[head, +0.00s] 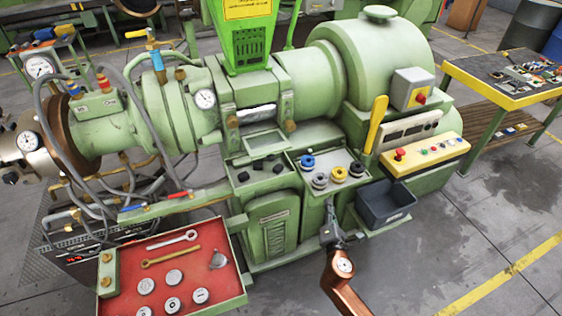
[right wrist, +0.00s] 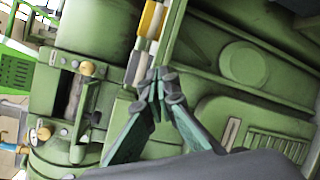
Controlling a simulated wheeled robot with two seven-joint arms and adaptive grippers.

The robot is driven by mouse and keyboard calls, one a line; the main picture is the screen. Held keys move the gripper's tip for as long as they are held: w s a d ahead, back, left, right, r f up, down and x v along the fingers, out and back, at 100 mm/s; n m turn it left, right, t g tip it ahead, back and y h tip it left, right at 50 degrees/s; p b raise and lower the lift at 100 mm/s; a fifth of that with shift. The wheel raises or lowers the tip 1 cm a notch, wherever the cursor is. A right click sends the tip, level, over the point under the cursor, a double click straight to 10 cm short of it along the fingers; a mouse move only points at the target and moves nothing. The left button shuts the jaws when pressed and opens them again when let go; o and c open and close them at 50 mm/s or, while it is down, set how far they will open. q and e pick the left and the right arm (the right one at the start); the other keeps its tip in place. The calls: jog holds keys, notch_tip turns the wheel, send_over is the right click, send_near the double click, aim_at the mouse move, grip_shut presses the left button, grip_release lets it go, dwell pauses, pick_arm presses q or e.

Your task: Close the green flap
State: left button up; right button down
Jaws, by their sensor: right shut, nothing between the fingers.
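The green extruder (head: 290,95) fills the middle of the head view. A framed green panel (head: 265,143), probably the flap, tilts out below an opening with a shiny metal part (head: 257,115) inside. The opening (right wrist: 70,95) also shows in the right wrist view, between two brass knobs; I cannot make out the flap surely there. My right gripper (head: 329,207) is at the machine's front, right of and below the panel, apart from it. Its fingertips (right wrist: 160,74) are together and empty. My left gripper is not in view.
A tray with colored rings (head: 330,188) lies between my right gripper and the opening. A dark bin (head: 385,205) is right of the gripper. A red tool tray (head: 232,283) juts out at lower left. A yellow lever (head: 375,120) stands up behind the bin.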

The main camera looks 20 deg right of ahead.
notch_tip(320, 180, up, 4)
jog(key=n+t+y+b, duration=0.1)
jog(key=n+t+y, duration=0.4)
jog(key=n, duration=1)
send_near(266, 147)
jog(key=shift+g+y, duration=0.5)
jog(key=shift+y, duration=0.2)
jog(key=w+d, duration=0.3)
jog(key=d, duration=0.1)
jog(key=shift+w+d+f, duration=0.1)
jog(key=shift+w+f, duration=0.05)
jog(key=shift+w, duration=0.25)
